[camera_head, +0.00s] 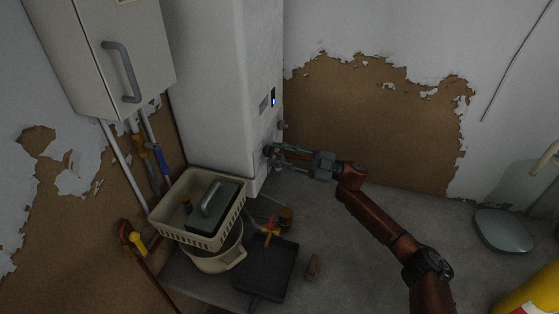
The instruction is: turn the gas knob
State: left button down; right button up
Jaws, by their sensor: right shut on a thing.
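A tall white boiler-like cabinet (207,75) stands at the back, with a small lit panel (273,98) on its right side. My right gripper (272,152) reaches in from the right, level with the lower part of that side. It is shut on a small dark knob (267,150) there. The fingers cover most of this knob, so its angle cannot be told. Another small knob (282,125) sits just above, apart from the fingers. No label shows which one is the gas knob. My left gripper is not in view.
A cream basket (167,212) holding a green object stands on a pale pot (222,261), left of my right arm. A dark tray (265,272) lies in front. Pipes run down the left wall.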

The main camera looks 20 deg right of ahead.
jog(key=shift+a+f+n+g+b, duration=0.15)
jog(key=shift+n+g+b, duration=0.4)
jog(key=shift+n, duration=0.35)
jog(key=o, duration=1.2)
jog(key=shift+c, duration=0.2)
jog(key=shift+r, duration=0.2)
jog(key=v, duration=1.2)
